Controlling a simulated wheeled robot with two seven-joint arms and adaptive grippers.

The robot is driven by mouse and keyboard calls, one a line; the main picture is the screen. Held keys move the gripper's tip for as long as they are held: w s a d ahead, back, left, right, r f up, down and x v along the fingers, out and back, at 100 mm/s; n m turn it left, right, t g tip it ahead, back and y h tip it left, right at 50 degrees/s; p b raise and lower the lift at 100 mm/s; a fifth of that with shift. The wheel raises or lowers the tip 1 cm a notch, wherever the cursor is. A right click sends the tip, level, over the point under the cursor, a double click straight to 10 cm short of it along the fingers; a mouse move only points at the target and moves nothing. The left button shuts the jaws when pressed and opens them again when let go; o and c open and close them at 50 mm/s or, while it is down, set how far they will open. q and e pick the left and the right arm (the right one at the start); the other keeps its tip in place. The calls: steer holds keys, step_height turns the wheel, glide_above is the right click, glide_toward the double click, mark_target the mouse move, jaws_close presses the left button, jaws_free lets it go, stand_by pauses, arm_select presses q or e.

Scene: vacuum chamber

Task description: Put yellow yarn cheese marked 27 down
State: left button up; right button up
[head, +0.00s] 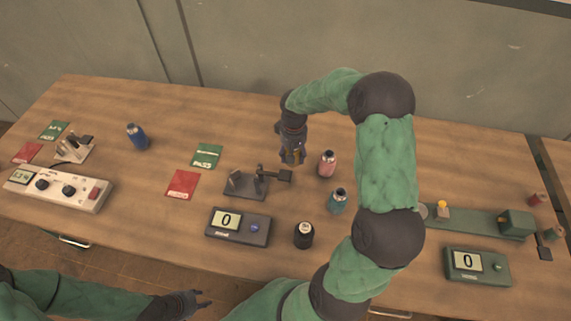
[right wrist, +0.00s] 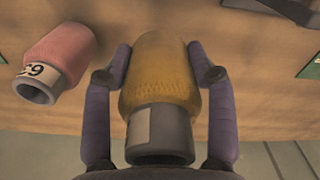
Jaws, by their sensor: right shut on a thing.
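The yellow yarn cheese (right wrist: 163,75) is held between the two fingers of my right gripper (right wrist: 163,72); its grey tube end faces the wrist camera. A pale label is on the tube, but I cannot read a number on it. In the head view my right gripper (head: 292,157) points down at the table behind the dark stand, with a little yellow showing at its fingertips. I cannot tell whether the cheese touches the table. My left gripper (head: 190,302) is at the bottom left, its fingers apart and empty, in front of the table edge.
A pink cheese (head: 327,164) stands just right of my right gripper, also in the wrist view (right wrist: 60,55). A teal one (head: 338,200), a black one (head: 304,235) and a blue one (head: 138,136) stand apart. The dark stand (head: 247,185) is close in front. Table behind is clear.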

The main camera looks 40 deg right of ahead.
steer(key=shift+f+b, duration=0.5)
steer(key=shift+f, duration=2.3)
steer(key=shift+f, duration=0.15)
steer(key=o, duration=1.2)
